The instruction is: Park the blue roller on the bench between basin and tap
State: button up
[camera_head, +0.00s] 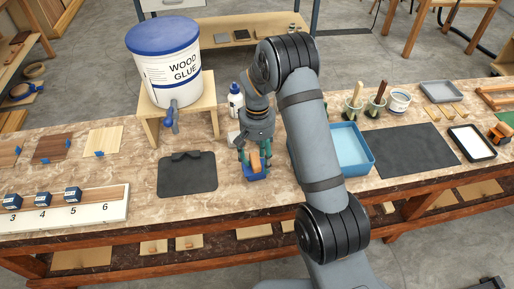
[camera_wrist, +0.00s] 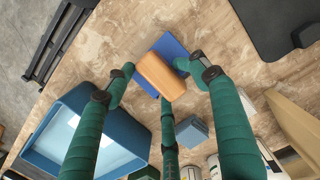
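The blue roller (camera_head: 254,174), a blue body with a light wooden part, is at the bench between the blue basin (camera_head: 372,164) and the blue tap (camera_head: 171,118) of the glue bucket. In the wrist view the roller (camera_wrist: 159,76) lies between the green fingers of my gripper (camera_wrist: 158,80). My gripper (camera_head: 254,160) points down over it in the head view. The fingertips are close around the wooden part; contact is not clear. I cannot tell whether the roller rests on the bench. My arm hides part of the basin (camera_wrist: 40,148).
The glue bucket (camera_head: 165,68) stands on a wooden stand (camera_head: 208,102). A dark mat (camera_head: 187,175) lies left of my gripper, and a white bottle (camera_head: 235,100) stands behind. Bare bench (camera_head: 235,197) shows in front.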

notch_tip(320, 180, up, 13)
jog(key=w, duration=0.1)
jog(key=shift+w, duration=0.2)
dwell(0.4)
jog(key=f, duration=0.4)
jog(key=s+f, duration=0.1)
jog(key=f, duration=0.7)
jog(key=shift+s, duration=0.15)
dwell(0.8)
